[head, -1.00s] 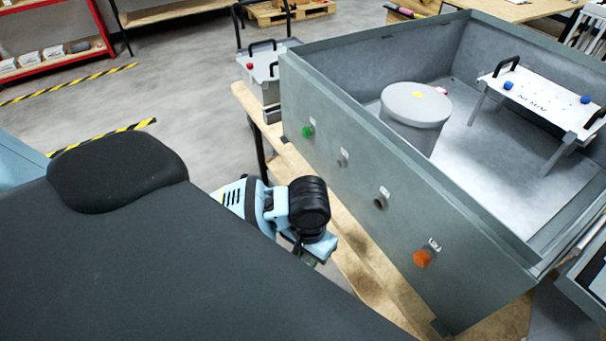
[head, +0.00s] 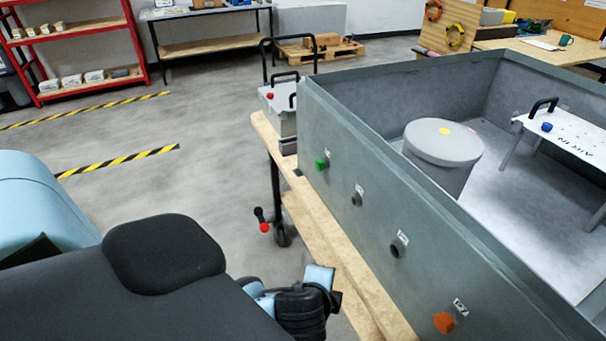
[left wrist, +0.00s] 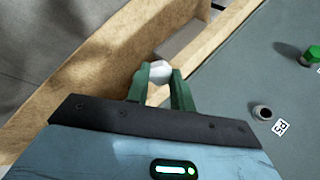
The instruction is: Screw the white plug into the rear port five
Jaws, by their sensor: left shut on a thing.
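In the left wrist view my left gripper (left wrist: 158,75) is shut on the white plug (left wrist: 158,69), which shows between its green fingertips. The plug is apart from the wall. In the head view the arm's blue and black wrist shows low in front of the grey housing (head: 345,150); the plug cannot be made out there. The housing's outer wall carries a green plug (head: 322,164), two open-looking ports (head: 357,199) (head: 397,248) and an orange plug (head: 444,322). My right gripper is out of view.
The housing stands on a wooden bench (head: 345,275), whose edge runs along the wall. A grey canister (head: 443,150) and a white handled plate (head: 565,130) are inside. A grey handled box (head: 281,105) stands at the bench's far end. Floor left of the bench is open.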

